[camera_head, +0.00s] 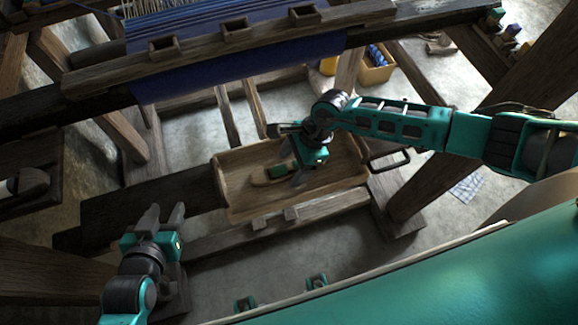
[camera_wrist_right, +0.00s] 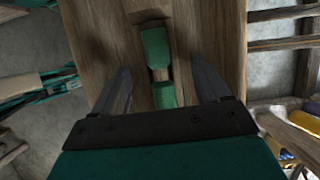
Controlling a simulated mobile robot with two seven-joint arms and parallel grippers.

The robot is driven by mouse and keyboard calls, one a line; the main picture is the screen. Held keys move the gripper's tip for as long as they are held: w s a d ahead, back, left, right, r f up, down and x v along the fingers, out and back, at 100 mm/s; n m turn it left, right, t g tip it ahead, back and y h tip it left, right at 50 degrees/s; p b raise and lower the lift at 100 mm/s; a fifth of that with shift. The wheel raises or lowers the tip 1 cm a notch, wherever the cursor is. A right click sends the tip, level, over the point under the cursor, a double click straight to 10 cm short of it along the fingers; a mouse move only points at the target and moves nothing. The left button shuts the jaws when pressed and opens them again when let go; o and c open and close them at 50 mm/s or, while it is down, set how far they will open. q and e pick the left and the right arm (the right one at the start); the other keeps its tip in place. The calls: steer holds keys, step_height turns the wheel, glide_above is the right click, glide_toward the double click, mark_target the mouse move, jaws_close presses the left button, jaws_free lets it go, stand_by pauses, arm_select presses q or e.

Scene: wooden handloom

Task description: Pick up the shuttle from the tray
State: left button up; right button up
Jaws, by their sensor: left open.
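The shuttle (camera_head: 261,179) lies in the shallow wooden tray (camera_head: 237,213). It is wooden with a green part, and my right gripper hides part of it. In the right wrist view the shuttle (camera_wrist_right: 155,48) shows two green sections with a pale wooden piece between them. My right gripper (camera_head: 290,167) is over the tray with its fingers apart, pointing down. In its wrist view the fingers (camera_wrist_right: 162,66) lie to either side of the shuttle, with gaps visible. I cannot tell the height exactly. My left gripper (camera_head: 166,209) is open and empty, left of the tray.
The loom's dark beams surround the tray. Blue cloth (camera_head: 240,50) hangs behind it. A pale cylindrical object (camera_head: 22,183) is at the far left.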

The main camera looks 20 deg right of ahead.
steer(key=c, duration=1.2)
steer(key=shift+o, duration=0.2)
steer(key=shift+r, duration=0.1)
